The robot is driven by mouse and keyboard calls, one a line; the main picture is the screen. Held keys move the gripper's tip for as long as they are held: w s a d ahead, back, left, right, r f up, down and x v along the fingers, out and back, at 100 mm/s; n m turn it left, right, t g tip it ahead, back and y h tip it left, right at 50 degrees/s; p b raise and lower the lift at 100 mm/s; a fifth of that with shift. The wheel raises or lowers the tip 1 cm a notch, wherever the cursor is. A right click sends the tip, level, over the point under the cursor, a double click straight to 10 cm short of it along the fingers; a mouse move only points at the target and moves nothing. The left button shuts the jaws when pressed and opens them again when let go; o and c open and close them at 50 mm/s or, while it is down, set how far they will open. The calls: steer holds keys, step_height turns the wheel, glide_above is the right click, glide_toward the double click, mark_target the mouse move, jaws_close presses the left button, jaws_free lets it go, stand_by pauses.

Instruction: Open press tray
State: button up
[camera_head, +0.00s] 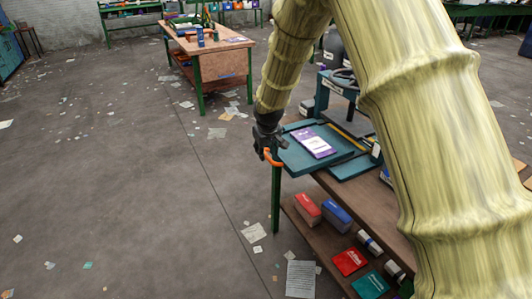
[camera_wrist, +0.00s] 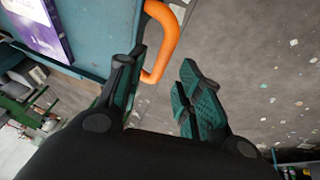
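The press tray (camera_head: 295,159) is a flat teal plate that juts out to the left of the press (camera_head: 338,88). A purple and white booklet (camera_head: 313,142) lies on it; the booklet also shows in the wrist view (camera_wrist: 38,27). The tray's orange handle (camera_head: 273,159) is on its left edge and appears as a curved bar in the wrist view (camera_wrist: 168,40). My gripper (camera_wrist: 162,70) is open, its fingers apart. The handle's near end is close to the left finger; I cannot tell whether they touch.
The press stands on a wooden bench with a lower shelf (camera_head: 325,228) holding red (camera_head: 308,206) and blue (camera_head: 336,213) boxes and other packs. Another workbench (camera_head: 205,45) stands farther back. The floor to the left is open, with scattered papers.

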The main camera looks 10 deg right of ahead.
steer(key=v, duration=0.9)
steer(key=shift+r, duration=0.35)
steer(key=shift+s, duration=0.15)
steer(key=s+d+f+m+g, duration=0.1)
steer(key=s+f, duration=0.5)
steer(key=f, duration=0.4)
steer(key=s+f+g+y, duration=0.1)
steer(key=s+f, duration=0.5)
steer(key=f, duration=0.3)
steer(key=s+d+f+m, duration=0.1)
steer(key=s+f, duration=0.6)
steer(key=f, duration=0.3)
steer(key=s+d+f+g, duration=0.1)
steer(key=s+f, duration=0.3)
steer(key=s, duration=0.6)
steer(key=s+d+f+m+g, duration=0.1)
steer(key=s+f, duration=0.3)
steer(key=s, duration=0.7)
steer(key=s+d+f+m+g, duration=0.1)
steer(key=s+f, duration=0.3)
steer(key=s, duration=0.7)
steer(key=shift+d+f+p, duration=0.2)
steer(key=shift+d+p, duration=0.15)
steer(key=shift+d, duration=0.05)
steer(key=shift+w, duration=0.1)
